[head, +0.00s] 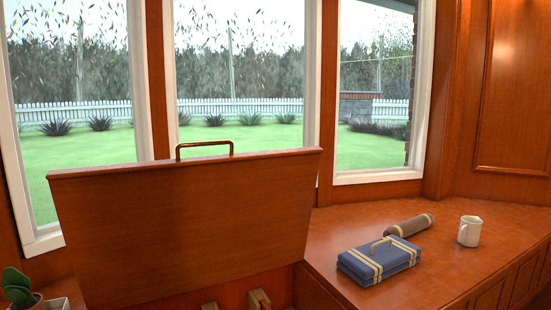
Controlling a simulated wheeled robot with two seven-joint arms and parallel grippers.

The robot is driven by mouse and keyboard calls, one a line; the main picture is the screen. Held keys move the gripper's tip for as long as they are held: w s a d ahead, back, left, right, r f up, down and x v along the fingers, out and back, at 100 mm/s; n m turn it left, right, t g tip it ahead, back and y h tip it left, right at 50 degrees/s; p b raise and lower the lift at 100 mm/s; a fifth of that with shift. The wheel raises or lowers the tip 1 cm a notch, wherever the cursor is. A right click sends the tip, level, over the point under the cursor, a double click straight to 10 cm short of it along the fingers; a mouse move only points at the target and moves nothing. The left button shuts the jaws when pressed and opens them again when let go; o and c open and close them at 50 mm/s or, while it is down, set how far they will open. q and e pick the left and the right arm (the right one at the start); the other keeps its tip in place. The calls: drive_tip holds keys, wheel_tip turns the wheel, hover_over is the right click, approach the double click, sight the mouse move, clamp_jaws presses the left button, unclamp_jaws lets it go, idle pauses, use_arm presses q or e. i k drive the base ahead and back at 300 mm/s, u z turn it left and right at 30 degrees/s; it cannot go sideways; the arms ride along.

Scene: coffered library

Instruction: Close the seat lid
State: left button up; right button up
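The seat lid (190,225) is a wide reddish-brown wooden panel. It stands raised, nearly upright, in front of the window at the left and middle of the head view. A brass bar handle (205,145) sits on its top edge. The lower part of the seat is cut off by the bottom of the picture, so the seat opening is mostly hidden. Neither of my grippers can be made out in this view.
On the bench top (440,270) at the right are a blue case with cream bands (379,260), a brown roll (409,225) and a white mug (469,231). A potted plant (18,288) stands at lower left. Small brown blocks (259,300) show below the lid.

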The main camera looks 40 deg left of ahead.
sight(140, 232)
drive_tip(key=z, duration=0.45)
drive_tip(key=i, duration=0.9)
drive_tip(key=u, duration=2.75)
drive_tip(key=i, duration=0.5)
